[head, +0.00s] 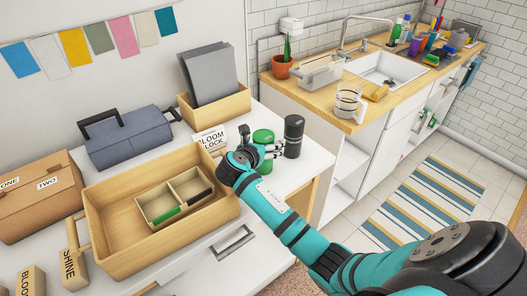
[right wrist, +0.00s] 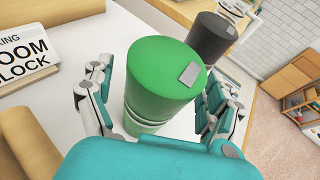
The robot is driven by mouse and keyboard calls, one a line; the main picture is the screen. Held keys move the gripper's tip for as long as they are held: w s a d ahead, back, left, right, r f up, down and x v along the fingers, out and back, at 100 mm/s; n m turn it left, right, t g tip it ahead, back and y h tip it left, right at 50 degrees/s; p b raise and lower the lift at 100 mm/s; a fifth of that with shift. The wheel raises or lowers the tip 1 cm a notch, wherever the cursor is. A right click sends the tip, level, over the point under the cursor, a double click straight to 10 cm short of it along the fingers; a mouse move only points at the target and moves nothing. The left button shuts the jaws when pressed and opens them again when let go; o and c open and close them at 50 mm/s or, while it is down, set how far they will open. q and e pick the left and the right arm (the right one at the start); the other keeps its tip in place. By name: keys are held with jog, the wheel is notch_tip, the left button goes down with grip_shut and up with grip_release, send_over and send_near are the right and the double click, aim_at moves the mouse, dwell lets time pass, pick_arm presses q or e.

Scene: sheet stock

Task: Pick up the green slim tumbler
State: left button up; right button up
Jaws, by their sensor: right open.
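The green slim tumbler (head: 263,137) stands upright on the white table, near its right end. In the right wrist view the green tumbler (right wrist: 157,85) has a small grey tab on its lid and a pale band low on its side. My right gripper (head: 268,151) is open, with one finger on each side of the tumbler. My left gripper is not in view.
A black tumbler (head: 293,136) stands close by, to the right; it also shows in the wrist view (right wrist: 210,38). A lettered sign (head: 211,139) stands behind left. A wooden tray (head: 103,222) holding a divided box (head: 155,205) lies left. The table's right edge is near.

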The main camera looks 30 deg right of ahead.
jog(key=c, duration=1.4)
jog(key=shift+c, duration=0.4)
jog(key=shift+d+r, duration=0.1)
